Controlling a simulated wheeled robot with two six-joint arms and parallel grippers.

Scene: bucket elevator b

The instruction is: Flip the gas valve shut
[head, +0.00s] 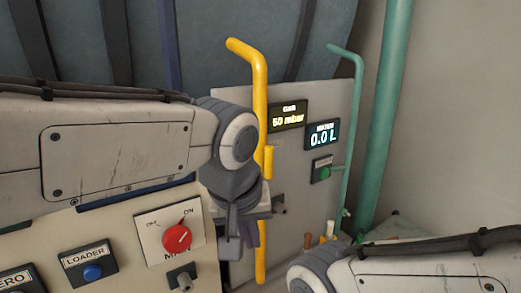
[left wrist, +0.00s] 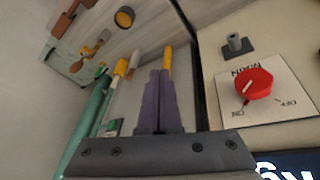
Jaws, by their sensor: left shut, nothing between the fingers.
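The yellow gas pipe (head: 261,90) runs down the grey panel beside a display reading "GAS 50 mbar" (head: 288,116). A short yellow lever (head: 268,162), apparently the gas valve handle, lies along the pipe. My left gripper (head: 238,240) points down in front of the lower pipe, below the lever, and hides part of the pipe. In the left wrist view its fingers (left wrist: 159,90) are together and empty, with a yellow piece (left wrist: 167,60) just beyond their tips. I cannot tell whether they touch it. My right gripper is out of view; only my right arm shows.
A control box with a red ON/OFF knob (head: 177,239) and a blue LOADER button (head: 92,272) stands left of the gripper. A water display (head: 322,134), green button (head: 325,173) and green pipe (head: 351,120) are to the right. Several small handles (left wrist: 121,67) are low on the right.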

